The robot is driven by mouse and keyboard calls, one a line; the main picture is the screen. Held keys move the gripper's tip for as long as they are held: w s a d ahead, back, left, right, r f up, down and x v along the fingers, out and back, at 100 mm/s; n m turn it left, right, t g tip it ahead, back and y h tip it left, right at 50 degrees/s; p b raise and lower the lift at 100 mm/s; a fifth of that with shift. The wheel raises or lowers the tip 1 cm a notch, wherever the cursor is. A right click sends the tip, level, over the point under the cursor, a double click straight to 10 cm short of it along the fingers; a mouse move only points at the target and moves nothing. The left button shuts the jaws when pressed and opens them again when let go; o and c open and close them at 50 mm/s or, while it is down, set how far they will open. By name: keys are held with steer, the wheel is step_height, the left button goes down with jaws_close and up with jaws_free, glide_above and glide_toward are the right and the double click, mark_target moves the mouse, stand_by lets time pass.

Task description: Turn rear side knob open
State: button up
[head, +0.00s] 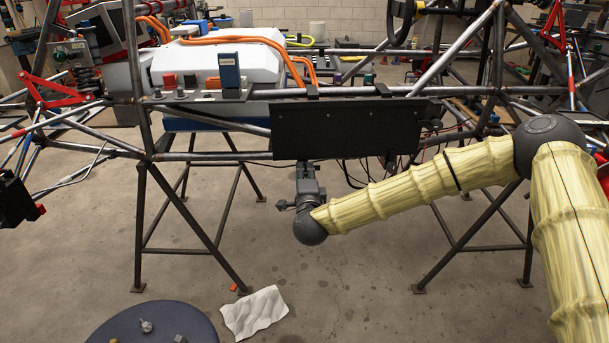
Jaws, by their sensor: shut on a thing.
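My gripper (306,167) is in the middle of the head view, pointing up at the lower edge of a black panel (345,130) on the side of the tube chassis. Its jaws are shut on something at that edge. The held thing is hidden by the gripper and the panel, so I cannot make out its shape or how far it is turned. I cannot pick out the rear side knob for sure. Small red (169,81) and dark (190,81) knob-like parts stand on a ledge at the upper left, apart from my gripper.
The chassis tubes rest on dark trestle stands (215,240). Thin cables (375,172) hang below the panel's right end. A white battery-like box (215,62) with orange cables sits above. A crumpled white cloth (254,313) lies on the floor by a dark round stool (155,322).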

steer(key=o, duration=1)
steer(key=shift+o, duration=0.2)
steer(key=s, duration=1.2)
steer(key=shift+d, duration=0.4)
